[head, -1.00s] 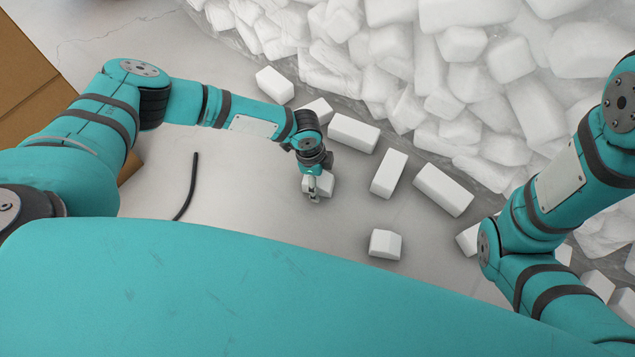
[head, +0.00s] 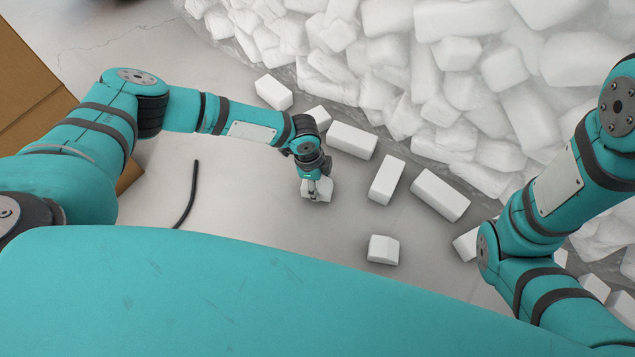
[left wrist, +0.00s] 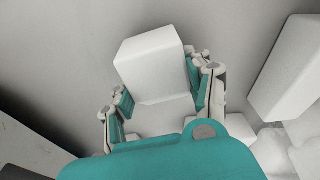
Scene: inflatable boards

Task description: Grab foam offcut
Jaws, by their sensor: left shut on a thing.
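A white foam offcut (head: 319,189) shows at the end of my left arm in the head view, partly hidden by the gripper. My left gripper (head: 314,196) is shut on it. In the left wrist view the foam offcut (left wrist: 152,70) is a white block between the two fingers of my left gripper (left wrist: 160,98), one finger on each side. I cannot tell whether it is clear of the floor. My right arm is at the right of the head view, and its gripper is out of sight.
Several loose white blocks lie near, such as one behind (head: 352,140), one to the right (head: 387,180) and one in front (head: 383,249). A large heap of white pieces (head: 440,70) fills the back right. A black strip (head: 190,195) and cardboard (head: 30,85) are at left.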

